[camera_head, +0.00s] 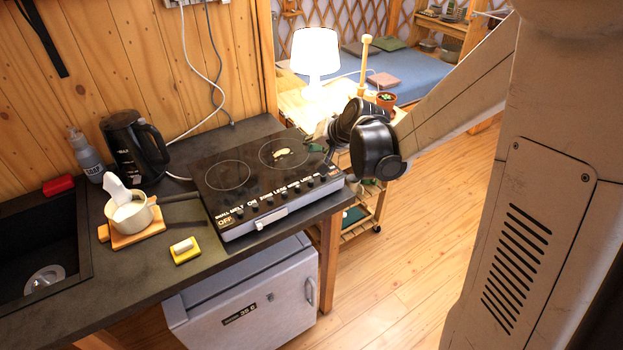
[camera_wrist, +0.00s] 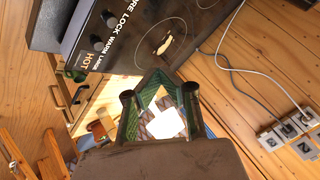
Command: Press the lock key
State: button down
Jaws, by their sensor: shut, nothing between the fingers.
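The black cooktop (camera_head: 240,180) lies on the counter with a row of small dark keys and white labels along its front edge. The lock key (camera_wrist: 107,18) is by the word LOCK in the wrist view, where the cooktop fills the upper left. In the head view the lock label is small and hard to read near the right end of the row. My gripper (camera_wrist: 155,76) is shut and empty, with its fingers meeting at a point. In the head view my gripper (camera_head: 329,150) is at the cooktop's right end, partly hidden by my wrist; contact with a key cannot be told.
A black kettle (camera_head: 134,145), a white pot (camera_head: 131,216) on a wooden board and a yellow sponge (camera_head: 185,251) stand left of the cooktop. A lit lamp (camera_head: 315,54) and a potted plant (camera_head: 386,99) are behind my wrist. The floor at right is open.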

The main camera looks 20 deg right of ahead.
aim_at(312, 181)
notch_tip(312, 181, down, 8)
jog(key=b, duration=0.5)
jog(key=shift+r, duration=0.1)
jog(key=shift+f+b, duration=0.5)
jog(key=shift+b, duration=0.15)
jog(key=shift+f, duration=0.2)
dwell(0.8)
jog(key=shift+f+b, duration=0.25)
jog(key=shift+b, duration=0.3)
jog(key=shift+f+b, duration=0.4)
jog(key=shift+b, duration=0.05)
dwell(0.5)
jog(key=shift+r, duration=0.1)
jog(key=shift+r+p, duration=0.5)
jog(key=shift+r, duration=0.3)
